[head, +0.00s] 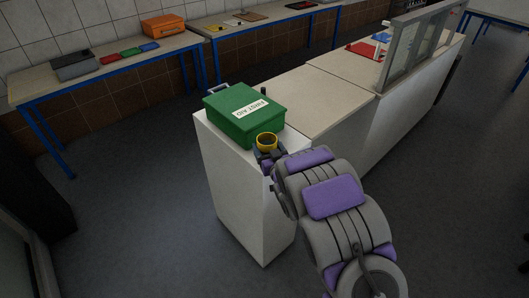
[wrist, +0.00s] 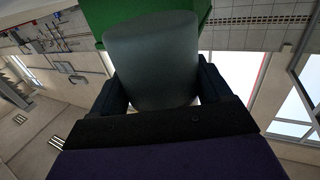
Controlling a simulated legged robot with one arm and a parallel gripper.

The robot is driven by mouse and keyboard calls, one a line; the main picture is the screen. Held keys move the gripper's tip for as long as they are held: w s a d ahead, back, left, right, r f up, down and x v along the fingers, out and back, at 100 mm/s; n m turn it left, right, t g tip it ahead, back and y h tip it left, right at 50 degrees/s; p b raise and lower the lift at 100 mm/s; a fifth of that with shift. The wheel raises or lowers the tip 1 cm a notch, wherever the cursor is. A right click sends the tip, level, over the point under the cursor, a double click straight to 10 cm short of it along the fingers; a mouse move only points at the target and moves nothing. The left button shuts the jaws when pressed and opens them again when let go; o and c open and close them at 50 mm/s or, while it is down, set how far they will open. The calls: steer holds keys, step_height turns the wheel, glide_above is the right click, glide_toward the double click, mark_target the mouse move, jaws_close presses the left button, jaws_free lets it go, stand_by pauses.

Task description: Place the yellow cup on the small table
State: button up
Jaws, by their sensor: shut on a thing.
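The yellow cup (head: 267,142) shows its open rim just above my gripper (head: 267,156) in the head view. In the wrist view the cup (wrist: 152,55) looks grey and sits between the two dark fingers of my gripper (wrist: 160,85), which is shut on it. The cup is in front of the green first aid box (head: 245,114), near the front edge of a narrow white stand (head: 243,190) with a light top. I cannot tell whether the cup's base touches the top. I cannot tell for sure which surface is the small table.
The first aid box fills most of the stand's top. A long white counter (head: 335,77) with a framed glass panel (head: 408,47) extends behind to the right. Blue-legged tables (head: 93,79) with an orange case (head: 163,25) line the wall.

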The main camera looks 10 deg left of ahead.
mark_target(265, 143)
steer(key=shift+x, duration=1.35)
steer(key=shift+w+a+f+b, duration=0.1)
steer(key=shift+f+b, duration=0.2)
step_height(265, 143, down, 3)
steer(key=shift+f+b, duration=0.15)
steer(key=shift+b, duration=0.4)
steer(key=o, duration=1.3)
steer(key=shift+c, duration=0.2)
steer(key=p+v, duration=0.2)
steer(key=v, duration=1)
